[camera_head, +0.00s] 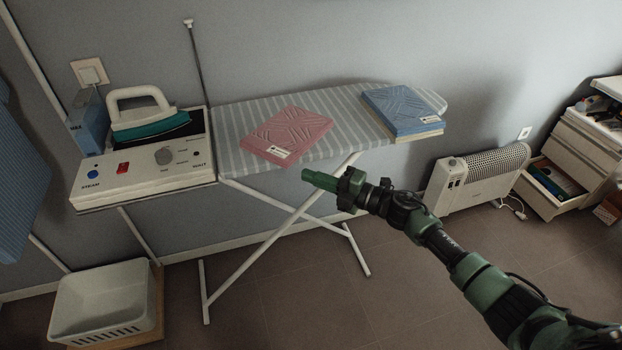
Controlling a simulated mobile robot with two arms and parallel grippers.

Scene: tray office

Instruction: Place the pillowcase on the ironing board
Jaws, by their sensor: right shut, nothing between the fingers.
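The ironing board (232,115) has a grey striped cover and stands along the wall on white crossed legs. A pink folded cloth piece (290,132) with a white label lies flat on its middle. A blue folded piece (401,105) with a label lies near its right end, with a pale layer under it. I cannot tell which of the two is the pillowcase. My right gripper (319,181) is shut and empty, in front of the board and just below its front edge, near the pink piece but apart from it. My left gripper is not in view.
A steam station (145,178) with a teal iron (148,120) stands at the board's left end. A white basket (104,303) sits on the floor at lower left. A white heater (478,180) and a drawer unit (583,150) with an open drawer stand at right. The central floor is clear.

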